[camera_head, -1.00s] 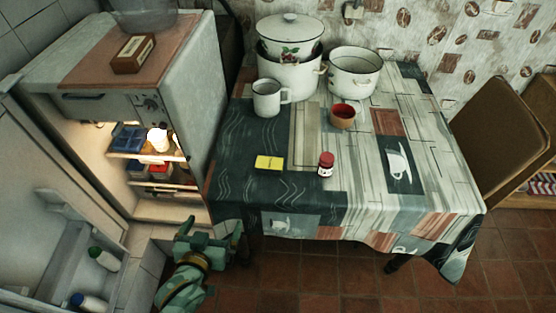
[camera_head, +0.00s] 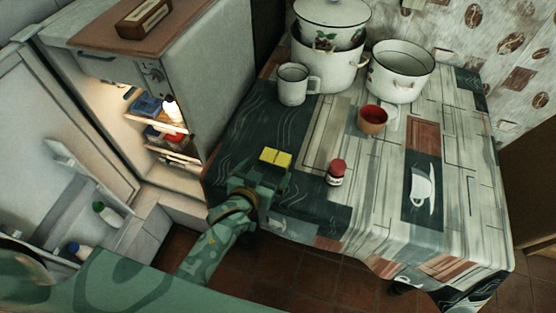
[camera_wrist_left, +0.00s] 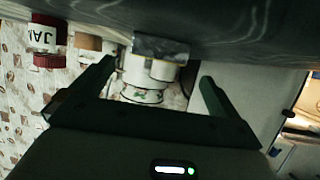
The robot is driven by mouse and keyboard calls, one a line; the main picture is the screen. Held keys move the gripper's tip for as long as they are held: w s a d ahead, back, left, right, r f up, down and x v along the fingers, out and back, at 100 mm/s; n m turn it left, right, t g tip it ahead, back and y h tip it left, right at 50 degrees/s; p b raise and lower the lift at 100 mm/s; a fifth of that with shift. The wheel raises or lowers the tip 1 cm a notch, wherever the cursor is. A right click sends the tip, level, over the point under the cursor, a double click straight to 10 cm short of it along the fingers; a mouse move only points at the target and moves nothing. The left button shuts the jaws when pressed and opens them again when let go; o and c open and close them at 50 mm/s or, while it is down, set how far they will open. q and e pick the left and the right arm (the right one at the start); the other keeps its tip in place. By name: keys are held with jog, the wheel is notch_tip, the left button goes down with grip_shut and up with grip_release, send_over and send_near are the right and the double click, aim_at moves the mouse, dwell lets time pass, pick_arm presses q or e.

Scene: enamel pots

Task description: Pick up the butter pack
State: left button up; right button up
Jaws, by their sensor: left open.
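The butter pack (camera_head: 275,157) is a small yellow block lying on the cloth near the table's left front edge. My left gripper (camera_head: 264,176) is open at its near side, with nothing held. In the left wrist view, which is upside down, the pack (camera_wrist_left: 160,47) shows a grey side with a thin yellow edge. There it appears between the two open fingertips (camera_wrist_left: 157,72); whether they touch it I cannot tell. My gripper hides part of the pack's near side in the head view. My right gripper is not in view.
A red-lidded jam jar (camera_head: 336,172) stands right of the pack. Behind are a red cup (camera_head: 372,120), a white mug (camera_head: 293,84) and enamel pots (camera_head: 399,72). An open fridge (camera_head: 190,85) stands left. Cloth right of the jar is clear.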

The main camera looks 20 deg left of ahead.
aim_at(272, 165)
pick_arm(q)
jog(key=b+x, duration=0.1)
jog(key=x, duration=0.2)
jog(key=shift+a+f, duration=0.15)
jog(key=shift+f, duration=0.1)
jog(key=shift+w+d+f+b, duration=0.2)
jog(key=shift+w+f+b, duration=0.1)
jog(key=shift+w+b, duration=0.15)
jog(key=shift+w+d+f+b, duration=0.2)
jog(key=shift+w+f+b, duration=0.1)
jog(key=shift+w, duration=0.25)
jog(key=x, duration=0.2)
jog(key=shift+w+b, duration=0.3)
jog(key=shift+b, duration=0.1)
jog(key=shift+w, duration=0.15)
jog(key=shift+r, duration=0.3)
jog(key=c, duration=1.1)
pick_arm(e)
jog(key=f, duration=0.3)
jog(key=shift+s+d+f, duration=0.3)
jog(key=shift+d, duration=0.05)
